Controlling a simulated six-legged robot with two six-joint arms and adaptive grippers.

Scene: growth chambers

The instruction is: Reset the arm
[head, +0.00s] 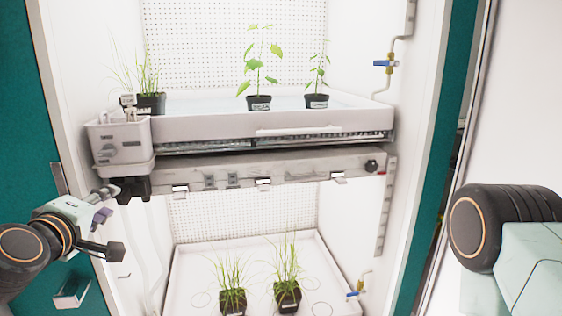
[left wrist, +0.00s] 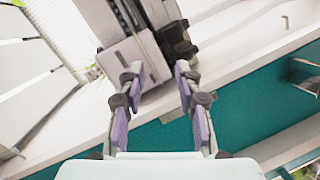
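My left gripper (head: 114,221) is at the lower left of the head view, in front of the chamber's left side. Its two fingers are spread apart with nothing between them. In the left wrist view the open fingers (left wrist: 161,78) with purple pads point toward a pale grey box (left wrist: 128,62). In the head view this box (head: 121,142) hangs at the left front corner of the upper shelf, just above my left gripper. My right arm shows only in part at the right edge, and its gripper is out of the picture.
The upper tray (head: 210,128) holds several potted plants. The lower tray (head: 190,270) holds two grass pots (head: 232,301). A shelf beam (head: 330,168) runs across the chamber. Blue-handled valves (head: 384,63) sit on the right wall. A teal frame (head: 28,120) stands at the left.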

